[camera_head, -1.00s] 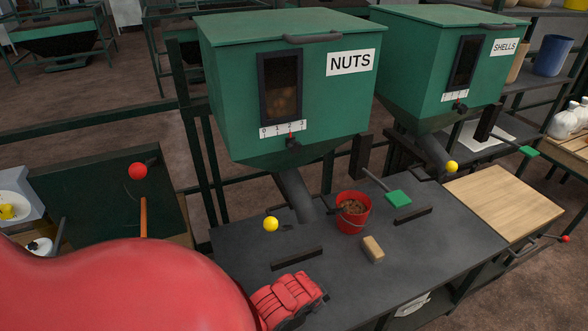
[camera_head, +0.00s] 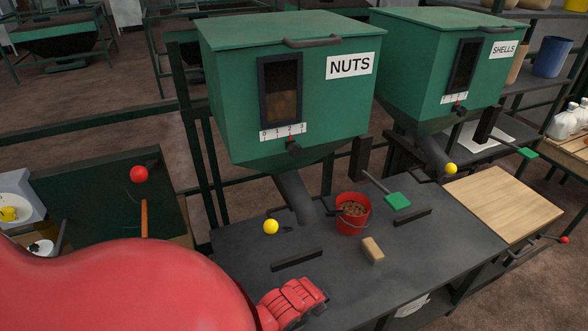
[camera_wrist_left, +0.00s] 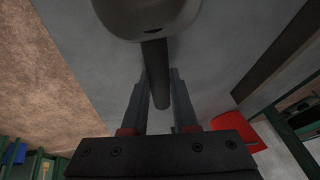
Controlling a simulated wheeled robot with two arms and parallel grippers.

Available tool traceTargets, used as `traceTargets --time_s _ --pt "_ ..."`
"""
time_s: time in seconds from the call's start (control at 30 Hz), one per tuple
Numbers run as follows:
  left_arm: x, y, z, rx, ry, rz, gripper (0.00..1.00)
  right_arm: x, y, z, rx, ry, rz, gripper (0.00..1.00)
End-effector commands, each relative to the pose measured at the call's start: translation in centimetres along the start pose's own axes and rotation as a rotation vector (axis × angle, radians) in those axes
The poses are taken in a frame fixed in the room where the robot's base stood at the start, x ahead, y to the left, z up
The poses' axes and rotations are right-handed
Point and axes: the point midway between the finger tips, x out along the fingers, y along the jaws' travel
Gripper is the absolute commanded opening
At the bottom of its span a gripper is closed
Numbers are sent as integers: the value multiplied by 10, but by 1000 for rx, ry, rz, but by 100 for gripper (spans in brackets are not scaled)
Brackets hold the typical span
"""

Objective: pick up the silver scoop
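The silver scoop shows in the left wrist view: its grey rounded bowl (camera_wrist_left: 150,14) is at the top edge, partly cut off, and its dark handle (camera_wrist_left: 155,72) runs down between my fingers. My left gripper (camera_wrist_left: 160,78) has one finger on each side of this handle, close against it, and looks shut on it. Whether the scoop is clear of the table is hard to tell. In the head view, my red arm covers the lower left, a red part of it reaches the table's front-left edge, and the scoop is hidden. My right gripper is not in view.
The dark table (camera_head: 330,285) holds a red bucket (camera_head: 352,222) of nuts, a tan block (camera_head: 373,250) and dark bars (camera_head: 297,258). The green NUTS hopper (camera_head: 230,110) and SHELLS hopper (camera_head: 415,70) stand behind. A wooden board (camera_head: 505,205) is at right.

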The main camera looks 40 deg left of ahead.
Motion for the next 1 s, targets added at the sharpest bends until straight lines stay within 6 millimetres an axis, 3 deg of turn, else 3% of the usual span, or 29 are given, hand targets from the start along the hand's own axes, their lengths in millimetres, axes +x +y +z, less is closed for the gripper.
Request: traceTargets --time_s 0.47,0.73,1.0 --pt "-4 -1 -2 0 2 0 0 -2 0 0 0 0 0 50" --pt "-34 -9 -16 1 8 -5 0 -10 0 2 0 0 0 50" --pt "-60 43 18 2 3 2 0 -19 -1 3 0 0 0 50"
